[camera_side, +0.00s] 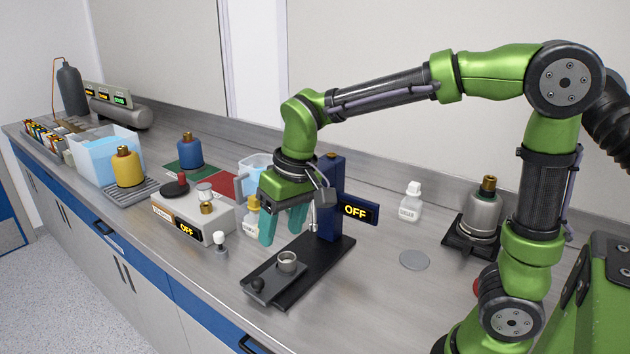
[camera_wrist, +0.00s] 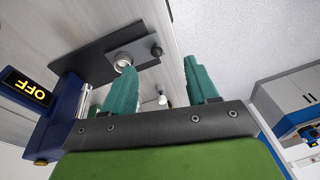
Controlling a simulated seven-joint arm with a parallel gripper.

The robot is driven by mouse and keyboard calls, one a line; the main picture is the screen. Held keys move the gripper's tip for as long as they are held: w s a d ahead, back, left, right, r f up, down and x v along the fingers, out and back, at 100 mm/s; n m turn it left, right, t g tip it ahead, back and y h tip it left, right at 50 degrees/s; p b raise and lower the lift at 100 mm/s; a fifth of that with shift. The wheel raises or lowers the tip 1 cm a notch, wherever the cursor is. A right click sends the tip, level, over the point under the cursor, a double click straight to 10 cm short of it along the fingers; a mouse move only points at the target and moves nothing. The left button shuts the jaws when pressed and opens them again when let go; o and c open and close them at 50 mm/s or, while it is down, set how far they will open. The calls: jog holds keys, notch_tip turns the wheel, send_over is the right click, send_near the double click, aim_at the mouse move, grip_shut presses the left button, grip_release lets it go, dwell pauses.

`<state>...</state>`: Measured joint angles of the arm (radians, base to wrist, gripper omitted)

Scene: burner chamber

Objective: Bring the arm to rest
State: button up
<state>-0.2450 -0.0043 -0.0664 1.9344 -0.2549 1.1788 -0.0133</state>
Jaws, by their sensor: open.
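My gripper (camera_side: 283,225) is open and empty, with two teal fingers pointing down above the bench. It hangs in front of a dark blue stand (camera_side: 331,205) with an "OFF" display, over the left edge of its black base plate. The fingers also show in the wrist view (camera_wrist: 160,92), spread apart with nothing between them. A small metal cup (camera_side: 287,261) sits on the black base plate (camera_side: 318,262), below and to the right of the fingers. My arm reaches over from the right, bent at the elbow.
A white heater box (camera_side: 190,216) marked "OFF" stands left of my gripper. A light blue container (camera_side: 254,172) and a small bottle (camera_side: 251,219) are close behind it. A white bottle (camera_side: 410,202) and a metal burner (camera_side: 482,215) stand to the right. The bench front is mostly clear.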

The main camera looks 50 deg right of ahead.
jog(key=s+d+r+m+t, duration=0.1)
jog(key=s+d+t, duration=0.1)
jog(key=s, duration=0.4)
jog(key=s+d+r+m+t+y, duration=0.1)
jog(key=s+d+t, duration=0.1)
jog(key=s, duration=0.4)
jog(key=shift+s+d+r+t, duration=0.2)
jog(key=shift+r+t, duration=0.15)
jog(key=shift+t, duration=0.15)
